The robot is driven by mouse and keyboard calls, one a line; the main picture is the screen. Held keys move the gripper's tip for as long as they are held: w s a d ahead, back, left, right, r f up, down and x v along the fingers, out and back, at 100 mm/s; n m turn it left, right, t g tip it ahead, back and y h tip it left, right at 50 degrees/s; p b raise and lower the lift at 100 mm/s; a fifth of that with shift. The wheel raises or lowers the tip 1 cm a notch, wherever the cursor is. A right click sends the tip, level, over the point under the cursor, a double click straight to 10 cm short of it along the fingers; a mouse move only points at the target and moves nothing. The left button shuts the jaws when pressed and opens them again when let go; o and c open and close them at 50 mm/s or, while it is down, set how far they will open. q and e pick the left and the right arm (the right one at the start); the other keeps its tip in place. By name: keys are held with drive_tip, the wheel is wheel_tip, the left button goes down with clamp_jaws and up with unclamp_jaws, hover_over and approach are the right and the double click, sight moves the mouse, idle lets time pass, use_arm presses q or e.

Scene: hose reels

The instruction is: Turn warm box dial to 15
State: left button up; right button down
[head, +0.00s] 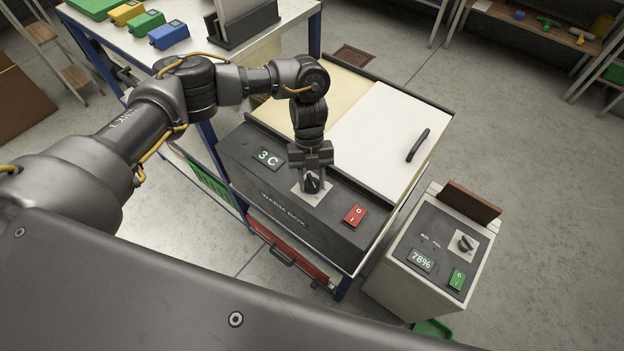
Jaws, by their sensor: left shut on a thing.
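The warm box (262,187) is a dark grey control panel with a cream and white top, lettered "WARM BOX" on its front. Its display (267,158) reads "3 C". Its black dial (312,184) sits on a pale square plate (325,196), between the display and a red rocker switch (355,215). My left gripper (312,178) points down at the dial and is shut on it; the fingers partly cover the dial and its markings. My right gripper is not in the head view.
A second box (385,275) at right has a dial (465,243), a display reading "78%" and a green switch. The warm box's white lid (385,125) has a black handle. A blue-framed table (195,40) with coloured blocks stands behind left.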

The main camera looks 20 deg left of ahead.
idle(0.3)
use_arm(q)
drive_tip(key=o, duration=1)
drive_tip(key=shift+r, duration=0.1)
drive_tip(key=b+v, duration=0.1)
drive_tip(key=v, duration=0.9)
drive_tip(key=shift+w+r+b, duration=0.2)
drive_tip(key=shift+r+b, duration=0.05)
drive_tip(key=shift+b, duration=0.05)
